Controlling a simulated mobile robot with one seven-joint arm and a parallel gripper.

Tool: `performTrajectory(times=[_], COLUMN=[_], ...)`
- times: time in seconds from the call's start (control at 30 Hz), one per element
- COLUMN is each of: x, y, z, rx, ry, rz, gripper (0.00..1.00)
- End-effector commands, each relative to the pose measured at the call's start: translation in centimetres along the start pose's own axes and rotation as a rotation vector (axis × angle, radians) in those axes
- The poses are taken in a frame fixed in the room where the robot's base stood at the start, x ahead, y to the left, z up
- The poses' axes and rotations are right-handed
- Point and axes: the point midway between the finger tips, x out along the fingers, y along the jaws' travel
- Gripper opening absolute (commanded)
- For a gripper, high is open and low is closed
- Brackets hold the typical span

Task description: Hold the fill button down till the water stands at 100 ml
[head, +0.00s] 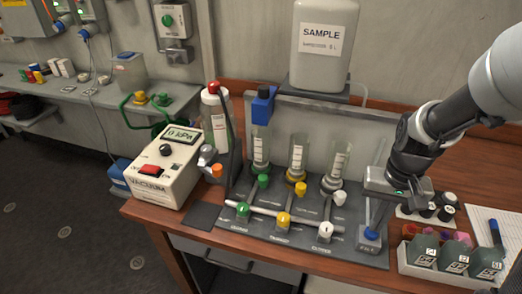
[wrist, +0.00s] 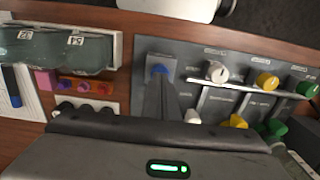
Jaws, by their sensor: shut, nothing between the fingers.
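The blue fill button (head: 370,234) sits on a grey block at the right front of the grey panel (head: 300,250); in the wrist view it shows as a blue cap (wrist: 160,69). My gripper (head: 369,222) is shut and empty, pointing down with its fingertips right at the button. I cannot tell whether they touch or press it. Three clear graduated tubes stand on the panel: left (head: 260,150), middle (head: 298,157) and right (head: 337,165). Their water levels are too small to read. A white SAMPLE tank (head: 322,45) stands behind.
Green (head: 243,209), yellow (head: 284,219) and white (head: 326,229) knobs stand along the panel front, left of the button. A vacuum box (head: 165,165) is at the left. A tray of dark green bottles (head: 455,263) and small black-capped vials (head: 445,213) are close on the right.

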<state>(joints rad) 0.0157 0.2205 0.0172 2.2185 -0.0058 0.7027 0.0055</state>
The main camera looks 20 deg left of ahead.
Motion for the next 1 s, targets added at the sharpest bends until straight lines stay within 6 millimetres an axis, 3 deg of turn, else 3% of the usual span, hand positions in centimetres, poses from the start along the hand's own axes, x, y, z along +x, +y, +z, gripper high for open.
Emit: performTrajectory(times=[0.6,1.0], x=[2.8,3.3], y=[0.0,0.0], z=[0.0,0.2], rx=[0.000,0.000], ry=[0.000,-0.007], rz=[0.000,0.000], gripper=[0.00,0.00])
